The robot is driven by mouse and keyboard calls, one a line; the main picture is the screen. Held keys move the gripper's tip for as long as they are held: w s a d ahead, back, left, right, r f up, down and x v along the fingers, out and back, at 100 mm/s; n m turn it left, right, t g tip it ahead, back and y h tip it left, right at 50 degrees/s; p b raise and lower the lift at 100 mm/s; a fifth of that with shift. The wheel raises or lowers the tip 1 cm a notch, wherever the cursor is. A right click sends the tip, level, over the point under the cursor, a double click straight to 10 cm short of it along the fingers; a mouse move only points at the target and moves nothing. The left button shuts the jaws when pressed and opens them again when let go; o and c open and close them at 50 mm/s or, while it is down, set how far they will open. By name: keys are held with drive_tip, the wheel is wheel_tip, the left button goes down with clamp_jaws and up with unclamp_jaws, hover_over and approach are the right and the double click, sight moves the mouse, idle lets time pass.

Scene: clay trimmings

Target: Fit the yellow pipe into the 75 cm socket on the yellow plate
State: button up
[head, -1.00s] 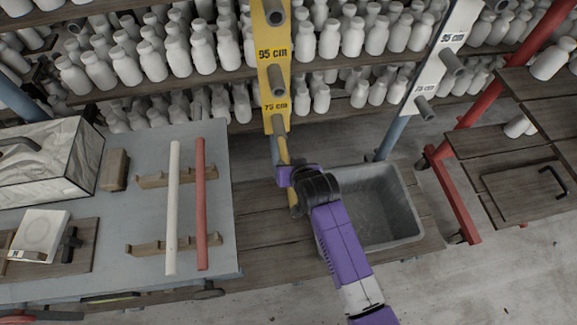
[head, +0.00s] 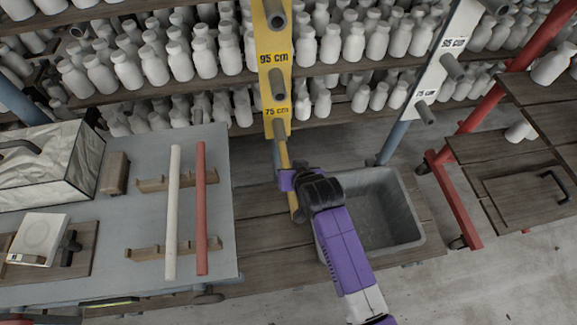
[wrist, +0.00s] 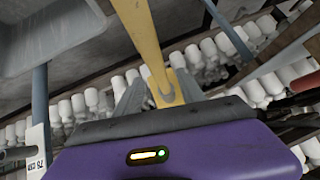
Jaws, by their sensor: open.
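The yellow plate (head: 275,85) stands upright in the head view, with grey sockets sticking out under its 95 cm and 75 cm labels. The 75 cm socket (head: 280,131) is the lower one. The yellow pipe (head: 283,153) runs from that socket down towards me, its upper end at the socket's mouth; how deep it sits I cannot tell. My gripper (head: 290,181) is at the pipe's lower part, jaws open. In the wrist view the yellow pipe (wrist: 143,38) passes between the spread fingers. My gripper hides part of the pipe in the head view.
A grey bin (head: 410,205) stands right of my gripper. A table (head: 120,215) at left holds a white pipe (head: 173,210) and a red pipe (head: 201,210) on wooden rests. A white plate (head: 440,60) with sockets stands at right. Shelves of white bottles fill the back.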

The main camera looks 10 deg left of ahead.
drive_tip(key=v, duration=0.6)
idle(0.5)
